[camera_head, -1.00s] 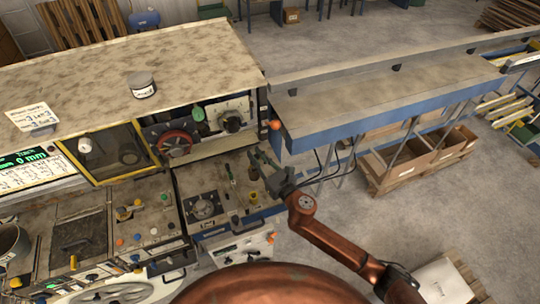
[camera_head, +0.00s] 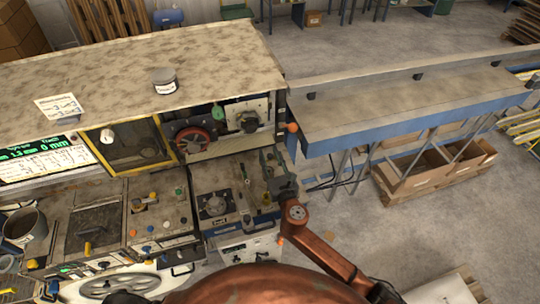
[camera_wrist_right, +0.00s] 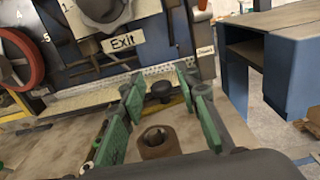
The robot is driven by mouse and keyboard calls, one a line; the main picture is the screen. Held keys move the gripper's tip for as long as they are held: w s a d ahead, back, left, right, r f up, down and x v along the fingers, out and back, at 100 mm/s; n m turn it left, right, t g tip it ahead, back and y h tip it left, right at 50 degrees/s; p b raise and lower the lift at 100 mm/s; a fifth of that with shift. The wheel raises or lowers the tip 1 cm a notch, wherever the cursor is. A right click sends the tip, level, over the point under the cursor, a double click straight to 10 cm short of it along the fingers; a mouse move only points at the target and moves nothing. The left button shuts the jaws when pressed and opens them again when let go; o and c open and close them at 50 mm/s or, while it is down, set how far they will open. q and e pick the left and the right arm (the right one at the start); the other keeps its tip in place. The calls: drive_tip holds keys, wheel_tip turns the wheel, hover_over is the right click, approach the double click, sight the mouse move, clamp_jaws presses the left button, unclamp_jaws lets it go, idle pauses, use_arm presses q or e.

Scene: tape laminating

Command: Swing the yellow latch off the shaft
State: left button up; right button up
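My right gripper (camera_head: 271,158) is in front of the right end of the machine, below the dark round shaft end (camera_head: 248,122). In the right wrist view its green fingers (camera_wrist_right: 160,108) stand apart with nothing gripped. A dark round knob (camera_wrist_right: 160,90) shows between and beyond them. A thin yellow piece (camera_wrist_right: 168,105) lies by the knob, partly hidden by the fingers; I cannot tell whether it is the latch. My left gripper is not in view.
A red handwheel (camera_head: 193,140) is left of the shaft. An orange knob (camera_head: 292,127) sits at the machine's right edge, beside the long blue-sided table (camera_head: 400,105). Small tools lie on the lower shelf (camera_head: 215,178). A yellow-framed window (camera_head: 135,147) is further left.

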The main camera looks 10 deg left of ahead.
drive_tip(key=v, duration=1.2)
